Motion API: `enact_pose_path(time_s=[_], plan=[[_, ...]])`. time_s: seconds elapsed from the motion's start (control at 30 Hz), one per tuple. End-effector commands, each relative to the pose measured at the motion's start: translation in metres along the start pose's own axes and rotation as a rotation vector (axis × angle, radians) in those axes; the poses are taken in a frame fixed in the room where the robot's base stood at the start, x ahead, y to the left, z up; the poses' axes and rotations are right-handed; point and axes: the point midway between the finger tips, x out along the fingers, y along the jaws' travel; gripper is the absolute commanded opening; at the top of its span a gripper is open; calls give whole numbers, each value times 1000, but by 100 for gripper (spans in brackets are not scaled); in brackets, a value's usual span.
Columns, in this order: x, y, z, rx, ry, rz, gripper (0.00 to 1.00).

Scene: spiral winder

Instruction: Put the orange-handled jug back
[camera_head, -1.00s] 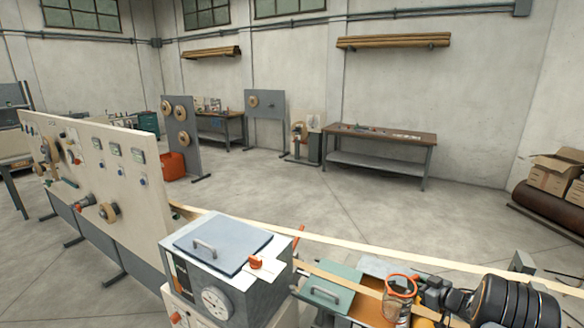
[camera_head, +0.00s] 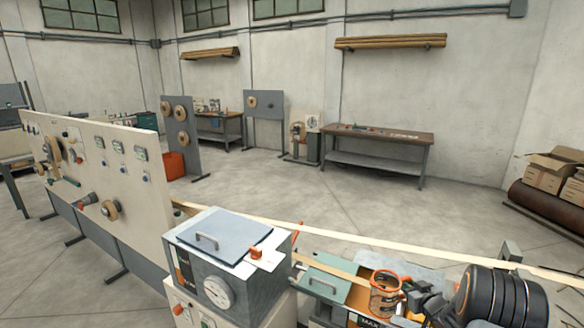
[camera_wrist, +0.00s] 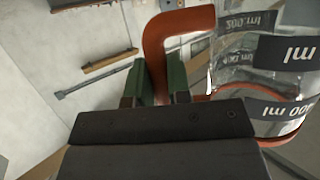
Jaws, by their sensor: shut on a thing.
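The orange-handled jug (camera_head: 385,292) is clear, with an orange rim and dark measuring bands. It looks roughly upright at the lower right of the head view, in front of the brown strip on the machine. My gripper (camera_head: 408,295) is at its right side. In the wrist view, the jug (camera_wrist: 282,72) fills the upper right with its markings upside down. The green fingers of my gripper (camera_wrist: 160,82) are shut on its orange handle (camera_wrist: 180,22). The jug's underside is hidden, and I cannot tell whether it touches the machine below.
A grey box with a dial (camera_head: 217,292) and a lid handle stands left of the jug. A teal cover (camera_head: 322,285) lies between them. A pale strip (camera_head: 340,238) runs behind the jug. A workbench (camera_head: 378,143) stands farther back, with open floor before it.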

Motion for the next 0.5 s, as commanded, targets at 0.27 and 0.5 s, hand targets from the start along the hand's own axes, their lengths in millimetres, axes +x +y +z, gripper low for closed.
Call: enact_pose_path(time_s=[0.27,0.5], plan=[[8,-65,48,63,-15,191,0],[-2,-148,102,88,-17,286,0]])
